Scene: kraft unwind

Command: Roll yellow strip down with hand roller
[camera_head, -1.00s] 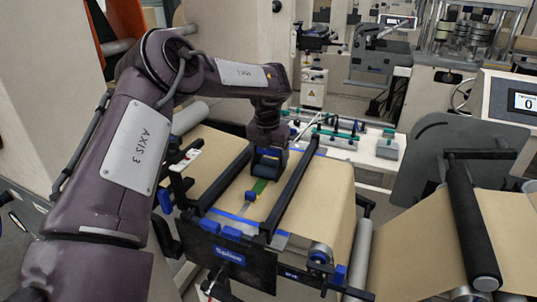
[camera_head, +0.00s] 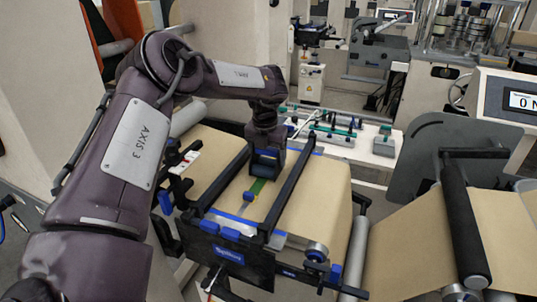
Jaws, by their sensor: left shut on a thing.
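My left gripper (camera_head: 266,161) points down over the tan kraft web between the two dark rails of the splicer frame (camera_head: 287,197). It is shut on a tool that I take to be the hand roller (camera_head: 257,187), with a green part below the jaws and a blue part in front. The jaws and arm hide much of the tool, so I cannot tell whether it touches the web. A pale narrow piece lies just in front of it. I cannot make out the yellow strip. My right gripper is not in view.
A dark plate with a blue label (camera_head: 229,254) closes the front of the frame. A black roller (camera_head: 463,225) carries kraft web at the right. Behind stands a white bench (camera_head: 345,141) with green-tipped tools. A display (camera_head: 521,102) is at the right edge.

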